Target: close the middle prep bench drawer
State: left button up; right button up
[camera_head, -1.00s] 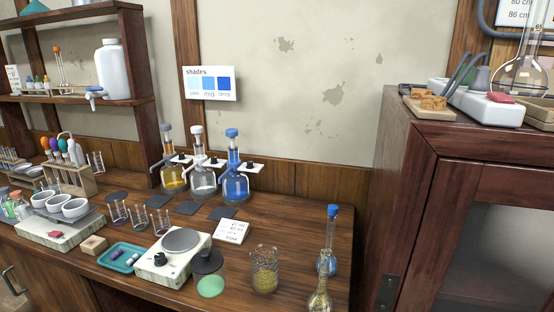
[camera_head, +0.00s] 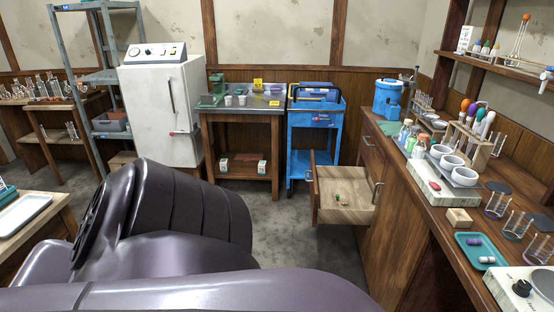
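The prep bench (camera_head: 400,235) runs along the right side. One of its drawers (camera_head: 345,193) is pulled out to the left, well past the bench front. I cannot tell the stacking order of the drawers. A dark part of my own body fills the lower left. Neither gripper is in view.
A blue cart (camera_head: 313,125), a wooden side table (camera_head: 243,135) and a white cabinet (camera_head: 163,105) stand at the back. Grey floor (camera_head: 280,225) is clear left of the drawer. A balance (camera_head: 525,287), a teal tray (camera_head: 474,248) and glassware crowd the bench top.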

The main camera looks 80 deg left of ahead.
aim_at(355, 186)
jog(key=u, duration=1.45)
jog(key=i+j+u, duration=0.45)
jog(key=j, duration=0.2)
jog(key=i+j, duration=0.1)
jog(key=j, duration=0.25)
jog(key=i+j+z, duration=0.15)
jog(key=z, duration=0.25)
jog(key=i+j+z, duration=0.1)
jog(key=j+z, duration=0.25)
jog(key=i+j+z, duration=0.15)
jog(key=j, duration=0.2)
jog(key=i+j+z, duration=0.2)
jog(key=j, duration=0.15)
jog(key=i+j, duration=0.1)
jog(key=j, duration=0.45)
jog(key=i+j+z, duration=0.1)
jog(key=j, duration=0.4)
jog(key=i+j, duration=0.1)
jog(key=j, duration=0.45)
jog(key=i, duration=0.45)
